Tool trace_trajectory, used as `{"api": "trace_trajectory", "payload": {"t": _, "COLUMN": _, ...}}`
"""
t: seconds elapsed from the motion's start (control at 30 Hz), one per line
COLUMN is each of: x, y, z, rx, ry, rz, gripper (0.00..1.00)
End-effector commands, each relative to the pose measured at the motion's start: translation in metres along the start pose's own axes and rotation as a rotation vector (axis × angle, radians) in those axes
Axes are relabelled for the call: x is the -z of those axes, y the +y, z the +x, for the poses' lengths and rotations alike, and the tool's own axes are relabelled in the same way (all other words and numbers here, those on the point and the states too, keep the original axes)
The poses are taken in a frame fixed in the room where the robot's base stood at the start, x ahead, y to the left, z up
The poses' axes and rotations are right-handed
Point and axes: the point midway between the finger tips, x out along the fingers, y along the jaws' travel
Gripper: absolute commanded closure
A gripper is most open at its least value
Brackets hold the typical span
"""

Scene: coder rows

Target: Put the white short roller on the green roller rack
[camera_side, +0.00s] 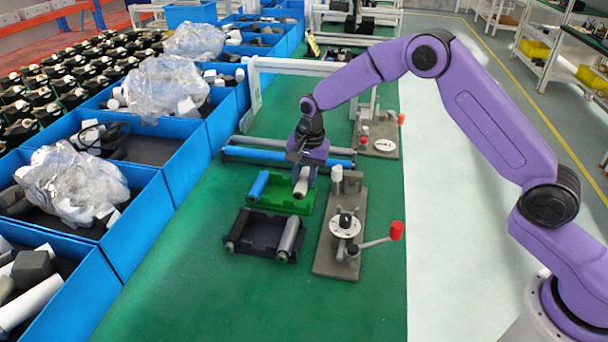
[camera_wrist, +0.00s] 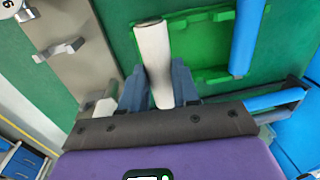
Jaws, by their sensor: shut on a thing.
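The white short roller (camera_side: 301,184) is held in my gripper (camera_side: 302,176), just above the right part of the green roller rack (camera_side: 287,208). In the wrist view the white roller (camera_wrist: 153,60) stands out between the two blue-grey fingers of my gripper (camera_wrist: 157,88), with the green rack (camera_wrist: 205,45) behind it. A blue roller (camera_side: 258,186) lies in the rack's left side; it also shows in the wrist view (camera_wrist: 247,38). I cannot tell whether the white roller touches the rack.
A black rack (camera_side: 262,236) with a dark roller and a grey roller stands in front. A fixture with a red-knobbed lever (camera_side: 345,225) is close on the right. Long blue and grey rollers (camera_side: 250,155) lie behind. Blue bins (camera_side: 190,150) line the left.

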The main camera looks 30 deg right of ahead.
Motion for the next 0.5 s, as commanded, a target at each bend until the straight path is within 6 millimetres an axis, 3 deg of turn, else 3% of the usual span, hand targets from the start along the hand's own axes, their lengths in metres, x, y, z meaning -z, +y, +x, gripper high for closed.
{"api": "trace_trajectory", "payload": {"t": 0.5, "x": 0.0001, "y": -0.0001, "z": 0.0039, "rx": 0.002, "ry": 0.001, "rz": 0.0, "gripper": 1.0}}
